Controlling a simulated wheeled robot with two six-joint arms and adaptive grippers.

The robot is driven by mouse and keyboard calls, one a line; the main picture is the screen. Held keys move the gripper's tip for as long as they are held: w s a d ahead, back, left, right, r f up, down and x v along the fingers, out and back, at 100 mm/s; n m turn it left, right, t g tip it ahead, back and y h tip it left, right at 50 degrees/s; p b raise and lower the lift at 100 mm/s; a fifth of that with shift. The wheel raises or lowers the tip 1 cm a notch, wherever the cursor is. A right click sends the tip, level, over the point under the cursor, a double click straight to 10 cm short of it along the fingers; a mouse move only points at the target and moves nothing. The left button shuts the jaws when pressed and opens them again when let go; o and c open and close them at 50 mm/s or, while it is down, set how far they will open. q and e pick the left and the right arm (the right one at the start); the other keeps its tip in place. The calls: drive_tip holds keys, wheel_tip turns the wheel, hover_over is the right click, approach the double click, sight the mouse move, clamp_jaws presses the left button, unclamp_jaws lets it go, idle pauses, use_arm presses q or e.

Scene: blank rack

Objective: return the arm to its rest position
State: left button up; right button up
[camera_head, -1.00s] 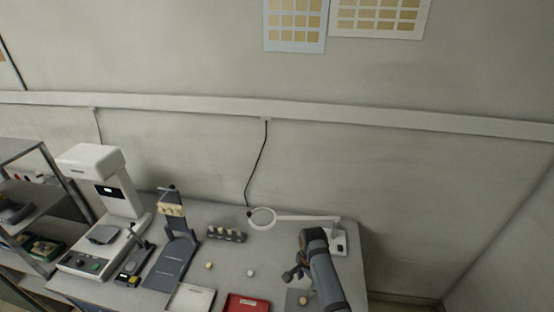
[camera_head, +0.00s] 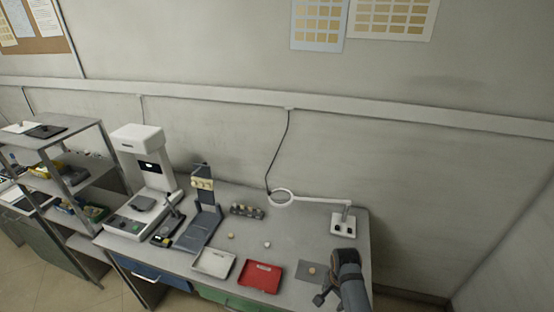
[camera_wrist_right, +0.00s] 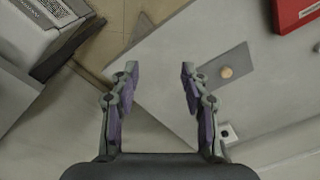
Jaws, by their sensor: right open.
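My right arm comes in at the lower right of the head view, and its gripper (camera_head: 322,297) is at the front right part of the grey table (camera_head: 300,237). In the right wrist view the two fingers of this gripper (camera_wrist_right: 157,85) stand wide apart with nothing between them. A grey square mat (camera_head: 305,271) with a small tan round piece (camera_head: 311,270) lies close behind the gripper. The mat (camera_wrist_right: 222,68) shows right of the fingers in the right wrist view. My left gripper is not in view.
A red tray (camera_head: 260,276) and a white tray (camera_head: 213,262) lie along the front edge. A ring-shaped magnifier lamp (camera_head: 282,197), a small rack (camera_head: 247,211), a dark stand (camera_head: 203,222) and a white machine (camera_head: 139,138) stand farther back. A metal shelf (camera_head: 50,142) is at the left.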

drive_tip(key=s+d+r+n+t, duration=0.25)
drive_tip(key=s+r+n, duration=0.35)
drive_tip(key=s, duration=0.3)
drive_tip(key=s+d+r+n+t, duration=0.1)
drive_tip(key=s+d+r+n, duration=0.4)
drive_tip(key=s, duration=0.3)
wheel_tip(320, 180, down, 35)
drive_tip(key=s+d+g+b, duration=0.2)
drive_tip(key=s+b, duration=0.1)
drive_tip(key=b, duration=0.5)
use_arm(q)
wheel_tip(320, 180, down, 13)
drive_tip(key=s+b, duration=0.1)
drive_tip(key=b, duration=0.4)
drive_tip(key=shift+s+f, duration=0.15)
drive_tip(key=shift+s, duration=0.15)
use_arm(e)
drive_tip(key=s+f, duration=1.7)
drive_tip(key=f, duration=0.3)
drive_tip(key=shift+s+d+f+g+h, duration=0.2)
drive_tip(key=shift+s+d+g+h, duration=0.1)
drive_tip(key=shift+g, duration=0.15)
